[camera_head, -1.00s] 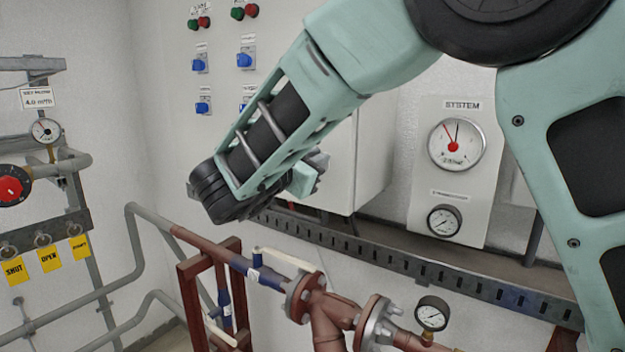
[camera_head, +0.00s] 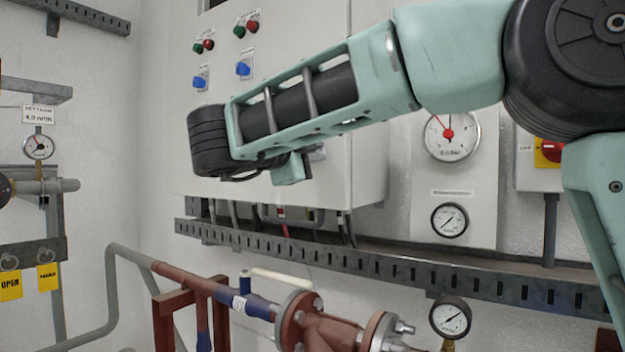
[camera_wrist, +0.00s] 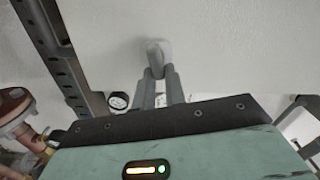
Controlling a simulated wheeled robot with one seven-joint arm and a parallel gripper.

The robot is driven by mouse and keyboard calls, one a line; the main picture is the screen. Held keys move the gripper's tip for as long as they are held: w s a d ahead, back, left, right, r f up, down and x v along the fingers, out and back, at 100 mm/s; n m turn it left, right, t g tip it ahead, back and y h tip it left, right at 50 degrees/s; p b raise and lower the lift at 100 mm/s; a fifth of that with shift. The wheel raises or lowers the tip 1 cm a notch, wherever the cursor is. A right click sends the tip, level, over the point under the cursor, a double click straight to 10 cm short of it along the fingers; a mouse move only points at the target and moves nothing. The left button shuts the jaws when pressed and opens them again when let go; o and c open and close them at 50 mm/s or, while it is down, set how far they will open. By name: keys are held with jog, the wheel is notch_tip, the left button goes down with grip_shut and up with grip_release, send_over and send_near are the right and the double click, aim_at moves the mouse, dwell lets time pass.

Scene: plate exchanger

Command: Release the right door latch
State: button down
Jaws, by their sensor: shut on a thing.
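The white control cabinet (camera_head: 375,165) hangs on the wall behind my arm. In the wrist view its pale face (camera_wrist: 215,40) fills the upper part. A small light-grey latch (camera_wrist: 157,46) sticks out from that face. My gripper (camera_wrist: 157,72) has its two grey fingers closed together on the latch. Whether the latch is turned or straight, I cannot tell.
A slotted cable tray (camera_head: 400,272) runs along the wall below the cabinet. Red-brown pipework with a flanged valve (camera_head: 318,330) lies under it. A gauge panel (camera_head: 463,215) stands right of the cabinet, with a red-and-yellow switch (camera_head: 548,152) beyond it.

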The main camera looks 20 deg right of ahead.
jog(key=shift+f+m+b, duration=0.2)
jog(key=shift+m+b, duration=0.5)
jog(key=shift+b, duration=0.2)
jog(key=shift+f+m+b, duration=0.15)
jog(key=shift+m+b, duration=0.55)
jog(key=shift+b, duration=0.2)
jog(key=shift+r, duration=0.1)
jog(key=c, duration=1.5)
grip_release()
jog(key=shift+o, duration=0.2)
jog(key=b+v, duration=0.2)
jog(key=v, duration=1.5)
jog(key=shift+s, duration=0.15)
jog(key=shift+a, duration=0.1)
